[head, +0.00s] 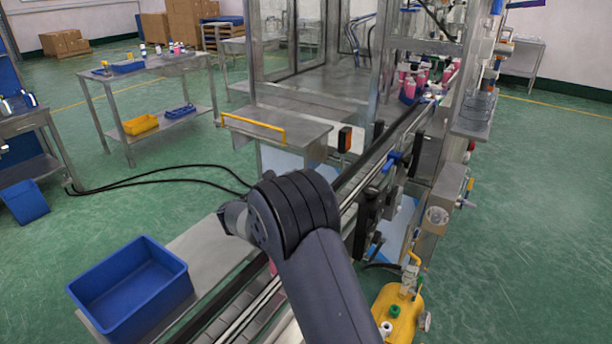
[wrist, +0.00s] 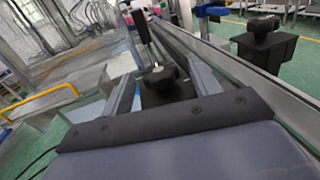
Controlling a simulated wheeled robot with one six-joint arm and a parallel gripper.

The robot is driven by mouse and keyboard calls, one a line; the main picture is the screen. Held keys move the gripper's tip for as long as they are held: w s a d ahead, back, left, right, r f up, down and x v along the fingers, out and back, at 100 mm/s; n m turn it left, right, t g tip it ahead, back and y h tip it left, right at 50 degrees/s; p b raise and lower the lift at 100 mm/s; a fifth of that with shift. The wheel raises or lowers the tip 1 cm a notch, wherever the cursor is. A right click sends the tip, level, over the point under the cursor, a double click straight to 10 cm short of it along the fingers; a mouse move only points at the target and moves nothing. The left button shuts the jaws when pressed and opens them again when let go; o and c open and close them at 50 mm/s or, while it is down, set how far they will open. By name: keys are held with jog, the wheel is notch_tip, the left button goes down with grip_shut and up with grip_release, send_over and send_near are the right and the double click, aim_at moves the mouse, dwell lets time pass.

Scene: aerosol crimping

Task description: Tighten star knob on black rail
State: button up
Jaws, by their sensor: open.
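In the wrist view, a black star knob (wrist: 159,77) sits on a black block beside the conveyor. My gripper (wrist: 162,72) is open, with one grey finger on each side of this knob. I cannot tell whether either finger touches it. A second black knob (wrist: 263,26) tops a black block to the right, outside the fingers. In the head view, my arm hides the gripper and the knob near it.
The conveyor (head: 408,122) runs back to pink cans (head: 409,88). A blue bin (head: 130,285) stands at the lower left. A yellow pump unit (head: 398,312) is at the lower right. Black cables (head: 150,178) cross the floor.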

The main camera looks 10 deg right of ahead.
jog(key=shift+x, duration=1.05)
jog(key=c, duration=1)
jog(key=shift+o, duration=0.2)
